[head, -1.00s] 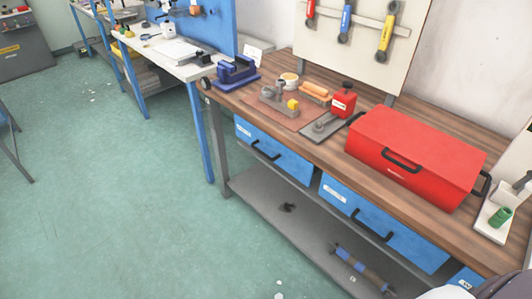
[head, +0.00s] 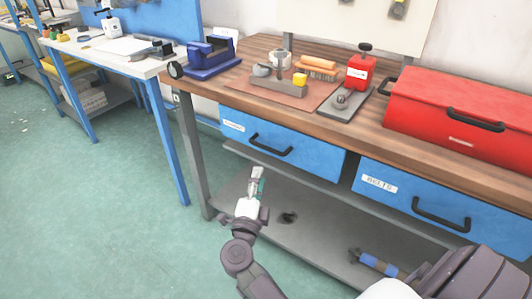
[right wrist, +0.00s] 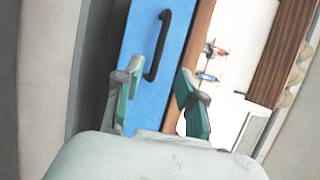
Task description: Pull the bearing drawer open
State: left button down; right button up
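Two blue drawers hang under the wooden bench top, both shut. The left drawer (head: 310,154) has a black bar handle (head: 271,147) and a white label too small to read. The right drawer (head: 400,203) has a label that reads like "BELTS". My right gripper (head: 257,175) is raised in front of and below the left drawer's handle, apart from it. In the right wrist view its two green-padded fingers (right wrist: 158,88) are spread and empty. A blue drawer front (right wrist: 140,55) with a black handle (right wrist: 158,46) shows beyond the fingertips. My left gripper is not in view.
A grey shelf (head: 300,226) runs below the drawers.

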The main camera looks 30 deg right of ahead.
aim_at(265, 148)
jog(key=x, duration=1.1)
jog(key=shift+w+d, duration=0.1)
jog(key=shift+w, duration=0.2)
jog(key=shift+c, duration=0.2)
grip_shut()
